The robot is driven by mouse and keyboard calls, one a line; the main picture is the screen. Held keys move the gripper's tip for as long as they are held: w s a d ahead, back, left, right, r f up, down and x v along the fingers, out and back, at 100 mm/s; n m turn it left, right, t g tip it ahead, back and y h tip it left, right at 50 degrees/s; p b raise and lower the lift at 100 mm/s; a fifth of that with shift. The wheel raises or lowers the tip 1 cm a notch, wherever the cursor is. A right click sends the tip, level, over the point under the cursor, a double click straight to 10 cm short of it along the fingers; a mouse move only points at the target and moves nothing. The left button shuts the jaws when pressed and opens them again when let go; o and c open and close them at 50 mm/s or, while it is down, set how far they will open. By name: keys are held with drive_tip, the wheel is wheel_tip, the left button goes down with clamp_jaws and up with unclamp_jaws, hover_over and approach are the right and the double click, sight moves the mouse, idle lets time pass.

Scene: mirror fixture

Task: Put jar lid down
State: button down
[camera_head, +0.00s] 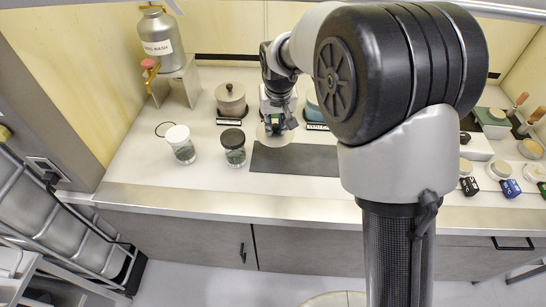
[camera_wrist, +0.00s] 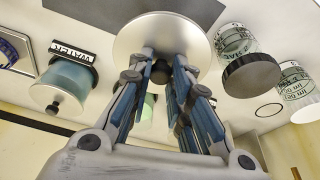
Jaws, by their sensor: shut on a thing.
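My gripper (camera_head: 275,122) points down over the counter. In the wrist view, my gripper (camera_wrist: 161,75) is shut on the dark knob of a round pale lid (camera_wrist: 135,40). The lid's wide disc (camera_head: 266,139) shows under the gripper in the head view, at the left end of a dark mat (camera_head: 300,160). I cannot tell whether the disc touches the counter. A grey jar with a knob (camera_head: 231,101) stands to the left. A teal jar (camera_head: 313,109) is partly hidden behind my arm; it shows with a WATER label in the wrist view (camera_wrist: 68,78).
A black-lidded glass jar (camera_head: 234,155) and a white-lidded glass jar (camera_head: 184,150) stand left of the mat. A metal wash can (camera_head: 162,40) is on a stand at the back left. Small blocks and round items are at the right. The mat looks bare.

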sight(274, 136)
drive_tip(key=shift+a+f, duration=0.35)
wheel_tip(274, 136, down, 9)
drive_tip(key=b, duration=0.3)
drive_tip(key=shift+w+f, duration=0.15)
drive_tip(key=shift+d+f+b, duration=0.1)
drive_tip(key=shift+b, duration=0.2)
drive_tip(key=shift+f, duration=0.15)
drive_tip(key=c, duration=1.5)
unclamp_jaws()
drive_tip(key=shift+o, duration=0.2)
drive_tip(key=shift+r, duration=0.55)
drive_tip(key=p+v, duration=0.3)
drive_tip(key=v, duration=0.8)
drive_tip(key=shift+r+p, duration=0.15)
drive_tip(key=shift+p, duration=0.2)
